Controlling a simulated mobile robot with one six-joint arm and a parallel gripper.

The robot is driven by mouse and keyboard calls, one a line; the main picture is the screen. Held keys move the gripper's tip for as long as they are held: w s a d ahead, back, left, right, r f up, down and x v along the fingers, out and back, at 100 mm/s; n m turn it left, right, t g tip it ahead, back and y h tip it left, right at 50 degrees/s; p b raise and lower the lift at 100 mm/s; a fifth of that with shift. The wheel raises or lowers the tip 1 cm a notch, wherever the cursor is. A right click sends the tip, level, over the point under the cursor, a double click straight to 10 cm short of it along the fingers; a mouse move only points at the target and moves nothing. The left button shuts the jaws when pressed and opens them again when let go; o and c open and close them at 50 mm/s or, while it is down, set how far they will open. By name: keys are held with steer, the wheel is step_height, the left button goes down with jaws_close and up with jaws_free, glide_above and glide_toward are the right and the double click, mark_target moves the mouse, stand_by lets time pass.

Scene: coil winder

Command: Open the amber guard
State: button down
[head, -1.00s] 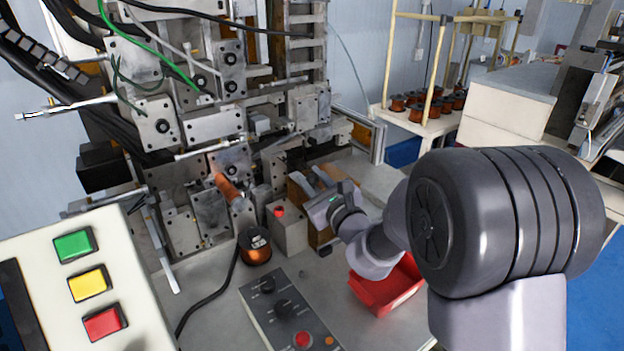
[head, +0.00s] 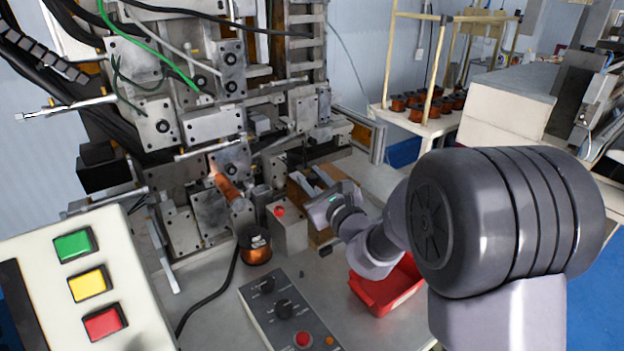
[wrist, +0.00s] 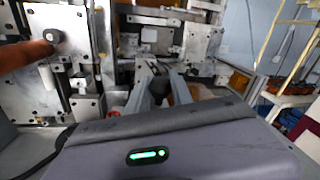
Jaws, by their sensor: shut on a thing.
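The amber guard (head: 298,196) is a brownish see-through panel low on the right side of the winder in the head view, partly hidden by my gripper. Its amber surface also shows in the wrist view (wrist: 203,91), right of the fingers. My gripper (head: 309,178) reaches it from the right, with its fingers at the guard's upper part. In the wrist view the two fingers (wrist: 157,70) come together at their tips, shut on the guard. The exact contact is too small to make out. The guard's lower part stands near the bench behind my wrist.
A grey box with a red button (head: 290,228) stands just left of my gripper. A copper spool (head: 256,248), a knob panel (head: 288,310) and a red bin (head: 385,288) are on the bench. An orange-tipped spindle (head: 228,188) sticks out of the winder.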

steer(key=w+d+p, duration=0.1)
steer(key=w+d, duration=0.5)
steer(key=d, duration=0.3)
steer(key=shift+w+d, duration=0.15)
steer(key=shift+d, duration=0.1)
steer(key=c, duration=1.1)
jaws_free()
steer(key=p+v, duration=0.2)
steer(key=v, duration=1.5)
steer(key=shift+d+r, duration=0.1)
